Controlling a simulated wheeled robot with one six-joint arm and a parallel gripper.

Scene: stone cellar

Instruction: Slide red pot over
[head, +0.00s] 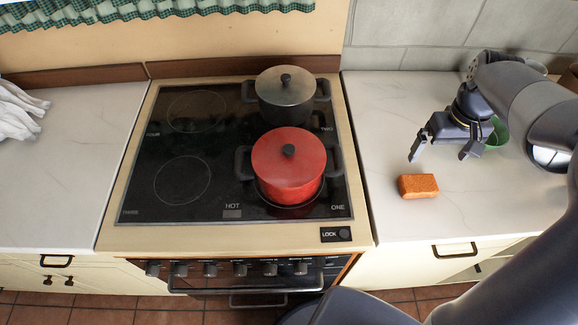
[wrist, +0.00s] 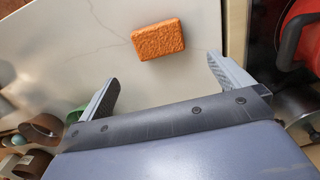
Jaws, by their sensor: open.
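The red pot (head: 288,168) with a red lid and black knob sits on the front right burner of the black glass cooktop (head: 225,150). Its dark side handles point left and right. Part of it shows at the right edge of the wrist view (wrist: 297,35). My gripper (head: 440,156) is open and empty above the right counter, to the right of the pot and apart from it. Its two fingers also show spread in the wrist view (wrist: 163,75). The burner under the pot is mostly hidden.
A grey pot (head: 286,92) stands right behind the red one. The two left burners (head: 183,181) are bare. An orange sponge (head: 418,186) lies on the right counter (head: 385,120) near my gripper. A green item (head: 498,133) is behind my gripper. White cloth (head: 18,112) lies far left.

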